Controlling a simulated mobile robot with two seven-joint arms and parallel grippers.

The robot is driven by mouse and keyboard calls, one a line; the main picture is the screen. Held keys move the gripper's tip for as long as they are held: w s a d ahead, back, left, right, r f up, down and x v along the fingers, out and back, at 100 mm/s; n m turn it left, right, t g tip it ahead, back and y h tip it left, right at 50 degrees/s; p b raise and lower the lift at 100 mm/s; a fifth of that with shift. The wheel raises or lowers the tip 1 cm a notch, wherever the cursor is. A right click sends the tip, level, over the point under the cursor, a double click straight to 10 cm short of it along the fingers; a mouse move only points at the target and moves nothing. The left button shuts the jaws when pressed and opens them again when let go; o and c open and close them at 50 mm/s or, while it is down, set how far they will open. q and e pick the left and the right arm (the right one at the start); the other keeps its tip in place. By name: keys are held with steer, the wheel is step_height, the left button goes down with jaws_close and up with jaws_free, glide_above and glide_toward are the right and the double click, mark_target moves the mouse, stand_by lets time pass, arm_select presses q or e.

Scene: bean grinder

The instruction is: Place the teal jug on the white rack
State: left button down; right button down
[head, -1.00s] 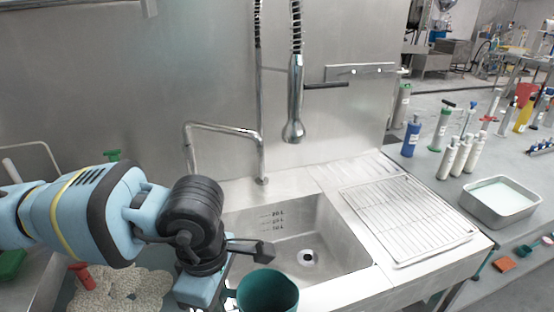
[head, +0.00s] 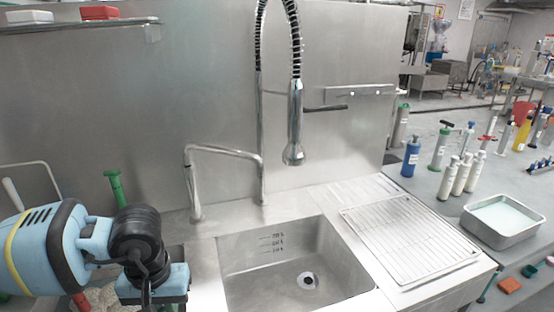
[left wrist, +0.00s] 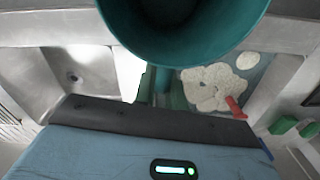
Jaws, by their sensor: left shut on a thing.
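The teal jug (left wrist: 185,30) fills the top of the left wrist view, its open mouth facing the camera. My left gripper (left wrist: 158,85) is shut on the teal jug. In the head view my left wrist is at the lower left, beside the sink; its fingertips and the jug are out of that picture. The white rack (head: 408,245), a flat wire grid, lies empty on the drainboard right of the sink. My right gripper is in neither view.
The steel sink (head: 290,268) lies between my left arm and the rack. A hanging spray tap (head: 294,125) and a bent pipe (head: 225,152) stand behind it. A metal tray (head: 502,220) and several bottles (head: 462,172) stand right of the rack.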

arm_select(q)
steer(key=shift+w+a+f+m, duration=0.1)
steer(key=shift+a+f+m, duration=0.1)
steer(key=shift+a+m, duration=0.4)
steer(key=shift+d, duration=0.15)
